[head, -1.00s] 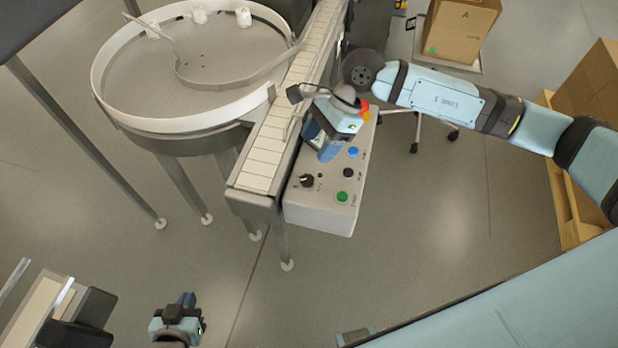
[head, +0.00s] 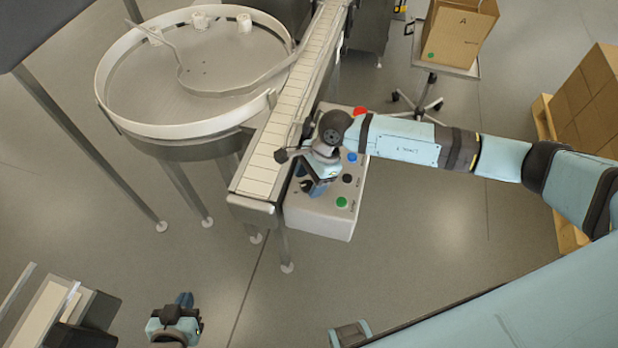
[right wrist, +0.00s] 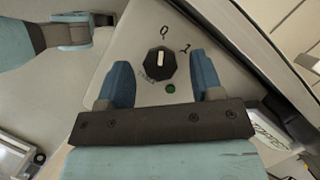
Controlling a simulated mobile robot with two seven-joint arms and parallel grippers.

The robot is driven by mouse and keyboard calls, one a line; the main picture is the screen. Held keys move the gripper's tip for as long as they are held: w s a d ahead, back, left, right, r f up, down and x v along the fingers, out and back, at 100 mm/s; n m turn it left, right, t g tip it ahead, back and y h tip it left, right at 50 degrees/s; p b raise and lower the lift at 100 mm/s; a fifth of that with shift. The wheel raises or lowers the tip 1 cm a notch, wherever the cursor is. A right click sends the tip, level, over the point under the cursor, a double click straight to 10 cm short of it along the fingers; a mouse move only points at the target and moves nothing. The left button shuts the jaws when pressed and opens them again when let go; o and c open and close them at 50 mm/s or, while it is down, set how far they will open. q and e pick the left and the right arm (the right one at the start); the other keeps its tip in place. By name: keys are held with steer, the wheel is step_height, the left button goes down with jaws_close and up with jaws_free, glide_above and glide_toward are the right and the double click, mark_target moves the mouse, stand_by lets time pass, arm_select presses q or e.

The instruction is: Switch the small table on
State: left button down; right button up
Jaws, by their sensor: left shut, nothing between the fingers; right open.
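The round table (head: 122,117) with a pale rim stands upper left in the head view. The grey control box (head: 318,220) is at the conveyor's near end. Its black knob (right wrist: 160,66), labelled small table in tiny print I cannot fully read, has a white mark pointing towards "0"; "1" is to its right. My right gripper (right wrist: 160,58) is open over the box, its blue fingers either side of the knob in the wrist view; contact cannot be told. In the head view my right gripper (head: 313,188) hides the knob. My left gripper (head: 185,298) is shut and empty, low left.
The box also has a green button (head: 341,202), a black one (head: 347,180), a blue one (head: 352,158) and a red one (head: 360,112). The conveyor (head: 262,172) runs close beside it. Several white jars (head: 244,23) stand on the round table. Open floor lies in front.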

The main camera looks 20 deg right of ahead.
steer(key=shift+a+f, duration=0.1)
steer(key=shift+f, duration=0.2)
steer(key=c, duration=0.9)
